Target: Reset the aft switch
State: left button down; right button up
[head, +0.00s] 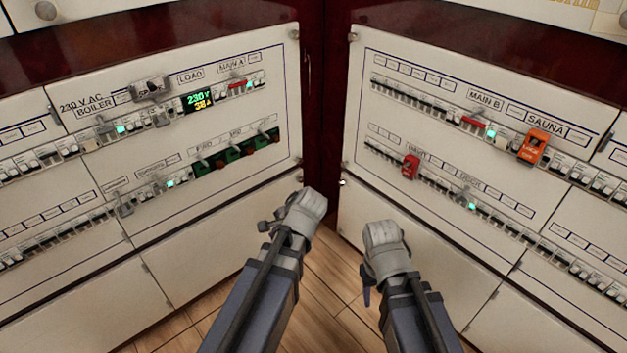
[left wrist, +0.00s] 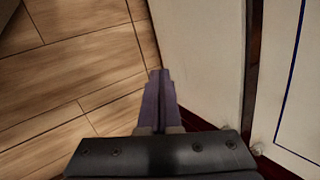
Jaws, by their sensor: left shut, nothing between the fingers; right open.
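Three dark green switch units with grey levers sit in the lower row of the left panel: one (head: 205,162) at left, one (head: 236,150) in the middle and one (head: 267,136) at right. Small labels above them look like FWD and MID; I cannot read an AFT label. My left gripper (head: 309,203) is in front of the gap between the panels, below and right of these units. Its fingers are shut and empty in the left wrist view (left wrist: 159,98). My right gripper (head: 383,236) is open, in front of the right panel's lower left; its fingertips are hard to see.
The left panel (head: 230,190) also carries a lit display (head: 199,101) and a grey cover (head: 151,88). The right panel (head: 400,195) has an orange tag (head: 533,147) and a red block (head: 410,166). Wooden floor (head: 325,285) shows between the cabinets.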

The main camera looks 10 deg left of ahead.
pick_arm(q)
jog(key=s+d+r+n+g+h+p, duration=0.2)
jog(key=s+d+r+n+h+p, duration=0.3)
jog(key=p, duration=0.4)
jog(key=s+d+r+p, duration=0.1)
jog(key=d+r+p, duration=0.2)
jog(key=r+p, duration=0.7)
jog(key=s+d+r+n+p, duration=0.1)
jog(key=d+r+p, duration=0.3)
jog(key=r+p, duration=0.7)
jog(key=shift+s+r+n+g, duration=0.3)
jog(key=shift+s+r+g, duration=0.1)
jog(key=shift+s+r, duration=0.35)
jog(key=shift+d, duration=0.1)
jog(key=s+d+r+p, duration=0.1)
jog(key=d+r+p, duration=0.1)
jog(key=r+p, duration=0.9)
jog(key=s+d+r+m+p, duration=0.1)
jog(key=s+d+r+p, duration=0.1)
jog(key=r+p, duration=1)
jog(key=shift+r+m+p, duration=0.2)
jog(key=shift+m+p, duration=0.1)
jog(key=shift+p, duration=0.05)
jog(key=shift+d, duration=0.1)
